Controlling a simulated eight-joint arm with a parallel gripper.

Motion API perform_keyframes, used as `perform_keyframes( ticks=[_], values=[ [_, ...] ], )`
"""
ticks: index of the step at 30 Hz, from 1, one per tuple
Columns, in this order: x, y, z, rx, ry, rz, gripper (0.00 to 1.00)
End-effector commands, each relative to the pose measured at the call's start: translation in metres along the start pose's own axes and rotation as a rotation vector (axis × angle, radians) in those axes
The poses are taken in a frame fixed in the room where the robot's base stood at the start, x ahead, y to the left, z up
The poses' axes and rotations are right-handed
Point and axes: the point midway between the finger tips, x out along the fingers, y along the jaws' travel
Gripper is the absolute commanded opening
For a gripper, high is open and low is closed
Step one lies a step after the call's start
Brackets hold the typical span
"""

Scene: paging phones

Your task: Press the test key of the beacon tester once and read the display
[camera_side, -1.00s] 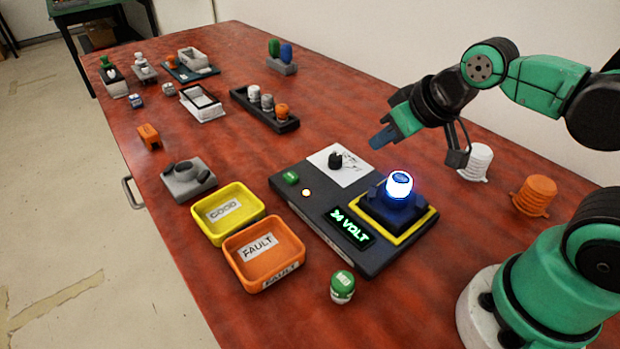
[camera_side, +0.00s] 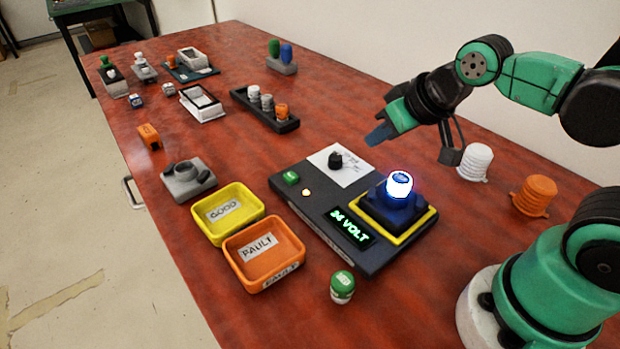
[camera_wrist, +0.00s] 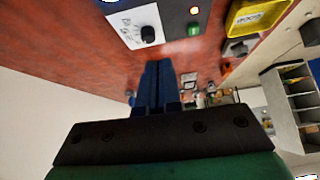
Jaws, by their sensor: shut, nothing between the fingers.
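The beacon tester (camera_side: 291,203) is a dark flat box on the red table. Its display (camera_side: 349,227) reads "24 VOLT" in green. A beacon (camera_side: 399,187) glows white-blue on the socket with the yellow border. A green key (camera_side: 291,177) sits at the tester's far left corner; it also shows in the wrist view (camera_wrist: 193,29). Near it is a small lit orange-red lamp (camera_side: 306,192). A black knob (camera_side: 335,160) stands on a white card. My gripper (camera_side: 373,137) is shut and empty, above the table beyond the tester, apart from the key.
A yellow GOOD tray (camera_side: 258,206) and an orange FAULT tray (camera_side: 229,252) stand left of the tester. A green-capped beacon (camera_side: 342,287) stands in front. White (camera_side: 475,162) and orange (camera_side: 535,196) ribbed parts stand at right. A dark rack (camera_side: 240,97) lies behind.

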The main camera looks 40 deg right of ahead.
Motion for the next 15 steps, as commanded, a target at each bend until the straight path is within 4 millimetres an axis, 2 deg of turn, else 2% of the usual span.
perform_keyframes(
  ticks=[5,9,15],
  values=[
    [0.012,-0.012,-0.028,0.146,0.037,-0.016,0.0],
    [0.03,-0.027,-0.054,0.314,0.074,-0.042,0.0],
    [0.058,-0.05,-0.08,0.525,0.113,-0.089,0.0]
  ],
)
